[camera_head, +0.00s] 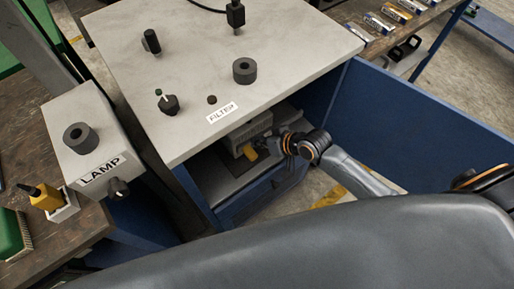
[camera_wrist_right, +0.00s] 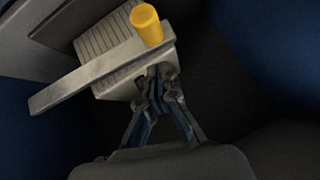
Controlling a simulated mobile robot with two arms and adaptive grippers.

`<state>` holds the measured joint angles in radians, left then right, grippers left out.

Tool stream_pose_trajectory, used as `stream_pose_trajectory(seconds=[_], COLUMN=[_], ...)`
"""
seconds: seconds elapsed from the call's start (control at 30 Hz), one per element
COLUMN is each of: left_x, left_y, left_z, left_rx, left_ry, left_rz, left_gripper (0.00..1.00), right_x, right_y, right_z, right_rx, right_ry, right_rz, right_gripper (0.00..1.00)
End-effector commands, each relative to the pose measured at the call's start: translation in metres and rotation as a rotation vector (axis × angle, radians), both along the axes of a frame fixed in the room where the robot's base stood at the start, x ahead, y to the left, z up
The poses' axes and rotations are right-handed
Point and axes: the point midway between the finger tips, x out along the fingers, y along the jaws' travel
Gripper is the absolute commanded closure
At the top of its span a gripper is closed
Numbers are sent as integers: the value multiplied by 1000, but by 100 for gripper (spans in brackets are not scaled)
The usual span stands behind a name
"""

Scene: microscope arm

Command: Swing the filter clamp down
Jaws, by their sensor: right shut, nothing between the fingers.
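The filter clamp shows in the right wrist view as a flat metal bar (camera_wrist_right: 90,80) with a yellow knob (camera_wrist_right: 147,25) at its upper right end. The bar lies slantwise across a ribbed grey block (camera_wrist_right: 97,42). In the head view the yellow knob (camera_head: 251,153) shows beneath the panel marked FILTER, in front of the ribbed block (camera_head: 249,131). My right gripper (camera_wrist_right: 158,82) is shut and empty, its fingertips close to the block's edge, below the knob. I cannot tell whether they touch. In the head view my right gripper (camera_head: 262,147) is partly hidden. My left gripper is not in view.
The pale panel top (camera_head: 290,35) with several black knobs overhangs the recess. A blue wall (camera_head: 430,120) stands to the right. A LAMP box (camera_head: 95,120) is at the left, beside a workbench (camera_head: 60,245) with a yellow-handled tool (camera_head: 46,199).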

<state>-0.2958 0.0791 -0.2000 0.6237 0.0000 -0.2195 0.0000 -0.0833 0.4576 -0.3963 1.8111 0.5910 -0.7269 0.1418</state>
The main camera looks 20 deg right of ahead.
Motion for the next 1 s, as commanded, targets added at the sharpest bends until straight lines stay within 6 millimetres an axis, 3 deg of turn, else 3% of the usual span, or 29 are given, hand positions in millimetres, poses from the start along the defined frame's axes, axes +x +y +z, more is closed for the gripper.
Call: stream_pose_trajectory(seconds=[0.03,0.2,0.67,1.0], left_x=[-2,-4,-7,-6], left_y=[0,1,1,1], left_z=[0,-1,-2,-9], left_rx=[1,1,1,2], left_ry=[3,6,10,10], left_rz=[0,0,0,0], left_gripper=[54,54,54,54], right_x=[-4,-6,-7,-10], right_y=[2,7,8,16], right_z=[-11,-28,-34,-70], right_rx=[0,-1,-3,-2], right_ry=[9,6,5,7], right_rz=[-1,-1,-1,1], right_gripper=[100,100,100,100])
